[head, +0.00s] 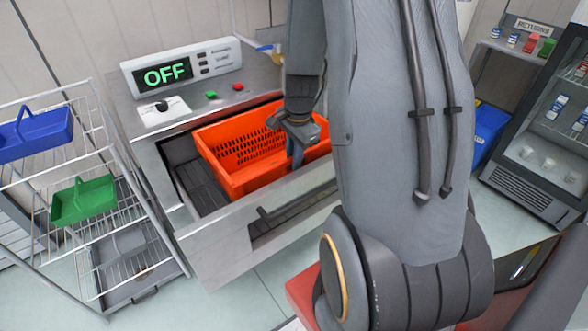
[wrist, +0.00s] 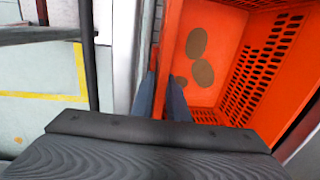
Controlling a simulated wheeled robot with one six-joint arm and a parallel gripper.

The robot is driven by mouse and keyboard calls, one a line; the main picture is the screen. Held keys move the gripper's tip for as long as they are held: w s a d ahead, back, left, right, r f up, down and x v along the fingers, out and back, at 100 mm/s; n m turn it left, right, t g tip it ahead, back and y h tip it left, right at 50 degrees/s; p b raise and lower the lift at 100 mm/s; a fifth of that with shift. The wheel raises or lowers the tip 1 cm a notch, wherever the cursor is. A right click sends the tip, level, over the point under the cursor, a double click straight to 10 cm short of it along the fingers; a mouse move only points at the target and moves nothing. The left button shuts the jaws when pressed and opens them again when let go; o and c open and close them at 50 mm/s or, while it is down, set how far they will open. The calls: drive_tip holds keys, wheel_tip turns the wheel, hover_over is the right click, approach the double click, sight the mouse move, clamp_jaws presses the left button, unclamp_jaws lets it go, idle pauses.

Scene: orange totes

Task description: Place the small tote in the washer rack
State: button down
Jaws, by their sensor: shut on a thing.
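An orange tote (head: 225,178) with slotted walls sits in the pulled-out drawer of the washer (head: 215,240), over the dark rack (head: 198,188). Whether its base rests fully on the rack is hidden. My gripper (head: 296,158) is at the tote's near wall, right of its middle. In the wrist view my gripper (wrist: 161,97) has its two blue-grey fingers on either side of the orange wall, shut on it. The tote's inside (wrist: 207,85) shows several brown round spots. My arm hides the tote's right end in the head view.
A wire shelf at left holds a blue tote (head: 33,134) and a green tote (head: 84,201). The washer's panel (head: 180,72) reads OFF. A glass-door fridge (head: 545,130) stands at right. A drawer handle (head: 290,203) lies just in front. Floor between shelf and washer is clear.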

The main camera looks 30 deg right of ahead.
drive_tip(key=shift+w+f+p, duration=0.1)
drive_tip(key=shift+f+p, duration=0.2)
drive_tip(key=shift+f, duration=2)
drive_tip(key=c, duration=2)
unclamp_jaws()
drive_tip(key=shift+f, duration=0.15)
wheel_tip(320, 180, up, 12)
drive_tip(key=s+f+b, duration=0.1)
drive_tip(key=b, duration=0.1)
drive_tip(key=s+a+r+n, duration=0.1)
drive_tip(key=s+a+n, duration=0.3)
drive_tip(key=a+n, duration=0.4)
drive_tip(key=s+a+r+n, duration=0.2)
drive_tip(key=s+a+n, duration=0.3)
drive_tip(key=a+n, duration=0.4)
drive_tip(key=shift+a+n, duration=0.3)
